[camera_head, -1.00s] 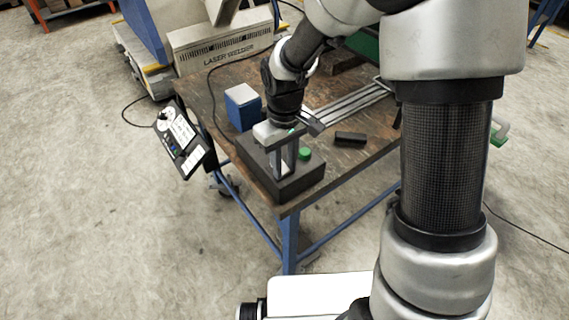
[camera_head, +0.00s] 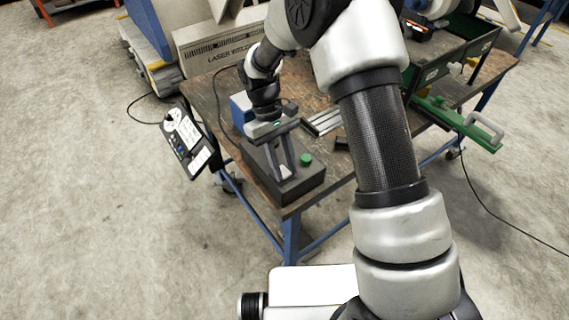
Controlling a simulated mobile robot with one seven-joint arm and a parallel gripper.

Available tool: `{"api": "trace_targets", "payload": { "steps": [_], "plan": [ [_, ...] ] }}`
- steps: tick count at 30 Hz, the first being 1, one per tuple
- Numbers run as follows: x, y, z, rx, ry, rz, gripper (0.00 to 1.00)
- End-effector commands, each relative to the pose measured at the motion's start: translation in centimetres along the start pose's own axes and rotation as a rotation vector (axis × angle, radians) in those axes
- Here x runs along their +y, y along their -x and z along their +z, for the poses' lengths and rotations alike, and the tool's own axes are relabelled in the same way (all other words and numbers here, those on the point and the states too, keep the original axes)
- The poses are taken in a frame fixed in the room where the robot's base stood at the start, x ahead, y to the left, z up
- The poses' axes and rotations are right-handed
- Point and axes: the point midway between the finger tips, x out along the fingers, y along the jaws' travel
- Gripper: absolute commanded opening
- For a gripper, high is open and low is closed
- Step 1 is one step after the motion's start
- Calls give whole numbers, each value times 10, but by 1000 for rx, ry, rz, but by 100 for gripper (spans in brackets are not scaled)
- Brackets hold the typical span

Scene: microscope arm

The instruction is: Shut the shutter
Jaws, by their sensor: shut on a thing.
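A dark box (camera_head: 300,188) stands on the near left corner of the workbench, with a round green knob (camera_head: 305,159) on its top. My gripper (camera_head: 285,171) points down over the box, its grey fingers slightly tilted. Its fingertips are at the box's top, left of the green knob, shut on a small pale part that is largely hidden between them. I cannot tell for certain whether that part belongs to the shutter. No other shutter can be made out.
A blue box (camera_head: 240,108) stands behind my gripper. Metal rails (camera_head: 322,122) lie on the workbench (camera_head: 203,98), partly behind my arm. A control panel (camera_head: 187,143) hangs at the left edge. A green clamp-like frame (camera_head: 455,122) juts out at the right.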

Motion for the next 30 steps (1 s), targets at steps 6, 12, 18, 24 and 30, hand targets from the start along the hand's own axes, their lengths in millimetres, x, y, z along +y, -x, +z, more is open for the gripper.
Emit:
{"api": "trace_targets", "payload": {
  "steps": [6,12,18,24,30],
  "plan": [
    [0,0,0,2,0,0,37],
    [0,0,0,2,0,0,44],
    [0,4,0,3,0,0,44],
    [0,34,-1,7,0,2,44],
    [0,83,-1,8,0,1,44]
  ]
}}
